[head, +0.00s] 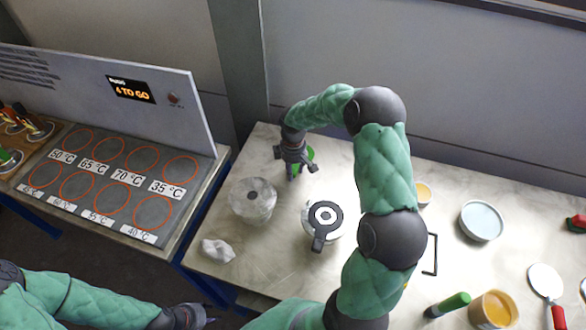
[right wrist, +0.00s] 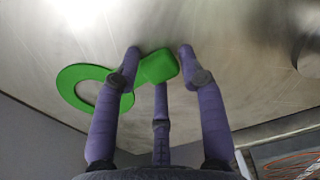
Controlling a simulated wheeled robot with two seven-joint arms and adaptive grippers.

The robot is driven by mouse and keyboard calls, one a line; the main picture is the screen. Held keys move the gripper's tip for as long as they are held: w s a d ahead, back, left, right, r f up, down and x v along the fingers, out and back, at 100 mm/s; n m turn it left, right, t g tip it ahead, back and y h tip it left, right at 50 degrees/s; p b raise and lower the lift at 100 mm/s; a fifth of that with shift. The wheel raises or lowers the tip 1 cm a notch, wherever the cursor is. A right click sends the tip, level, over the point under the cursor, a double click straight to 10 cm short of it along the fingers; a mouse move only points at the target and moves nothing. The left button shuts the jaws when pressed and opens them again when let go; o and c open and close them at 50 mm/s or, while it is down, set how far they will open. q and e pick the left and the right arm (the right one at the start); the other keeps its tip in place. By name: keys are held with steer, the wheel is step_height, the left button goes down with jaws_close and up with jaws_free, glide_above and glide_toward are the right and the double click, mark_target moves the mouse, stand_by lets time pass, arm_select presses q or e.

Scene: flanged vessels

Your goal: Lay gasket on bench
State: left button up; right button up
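The green gasket (right wrist: 82,84), a flat ring with a tab (right wrist: 158,66), appears to lie on the steel bench (right wrist: 230,60) in the right wrist view. My right gripper (right wrist: 158,60) is open, its purple fingers spread around the tab; the left finger covers part of the join between ring and tab. In the head view my right gripper (head: 296,168) is at the bench's back left and hides most of the gasket (head: 309,154). My left gripper (head: 200,318) is low at the bottom edge, away from the bench objects; its fingers are unclear.
On the bench stand a cloudy vessel (head: 253,212), a vessel topped by a dark tabbed ring (head: 336,217), a crumpled white cloth (head: 217,250), a pale dish (head: 481,221) and an amber cup (head: 494,309). A marked heating station (head: 110,180) is left.

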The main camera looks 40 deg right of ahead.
stand_by(0.3)
step_height(320, 180, up, 12)
steer(key=p, duration=0.2)
steer(key=shift+r+p, duration=0.2)
steer(key=shift+p, duration=0.15)
